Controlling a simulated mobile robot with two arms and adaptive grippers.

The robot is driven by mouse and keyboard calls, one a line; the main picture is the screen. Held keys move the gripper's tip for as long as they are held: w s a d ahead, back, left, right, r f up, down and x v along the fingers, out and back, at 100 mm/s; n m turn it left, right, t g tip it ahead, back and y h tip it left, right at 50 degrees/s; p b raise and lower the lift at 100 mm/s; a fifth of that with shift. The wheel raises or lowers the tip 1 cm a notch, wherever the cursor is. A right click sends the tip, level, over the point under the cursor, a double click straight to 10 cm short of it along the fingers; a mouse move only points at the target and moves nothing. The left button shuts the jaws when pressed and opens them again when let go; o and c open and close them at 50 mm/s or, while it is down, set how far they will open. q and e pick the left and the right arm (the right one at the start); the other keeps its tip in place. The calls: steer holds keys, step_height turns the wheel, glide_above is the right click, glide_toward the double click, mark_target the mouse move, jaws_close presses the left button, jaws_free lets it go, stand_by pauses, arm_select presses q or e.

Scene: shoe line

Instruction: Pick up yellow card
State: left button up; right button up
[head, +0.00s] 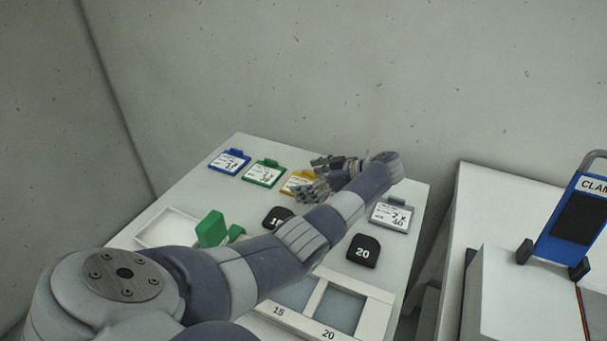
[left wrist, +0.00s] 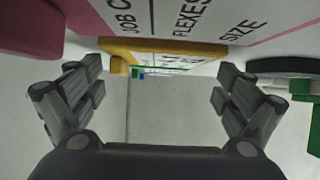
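The yellow card (head: 297,184) lies on the white table, in the row of coloured cards, to the right of the green card (head: 264,173). My left gripper (head: 315,178) reaches over its right part and hides some of it. In the left wrist view the yellow card (left wrist: 118,44) shows beyond a pink-edged card (left wrist: 78,16), across the gap between the fingers. My left gripper (left wrist: 160,72) is open there, with nothing between its fingers. I cannot tell whether a finger touches the card. My right gripper is not in view.
A blue card (head: 230,160) lies at the far left and a grey card (head: 391,215) at the right. Black pieces marked with numbers (head: 362,251), a green block (head: 211,229) and a white tray (head: 148,240) are nearer. A blue clamp sign (head: 578,222) stands at right.

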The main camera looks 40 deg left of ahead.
arm_select(q)
steer(key=c, duration=0.6)
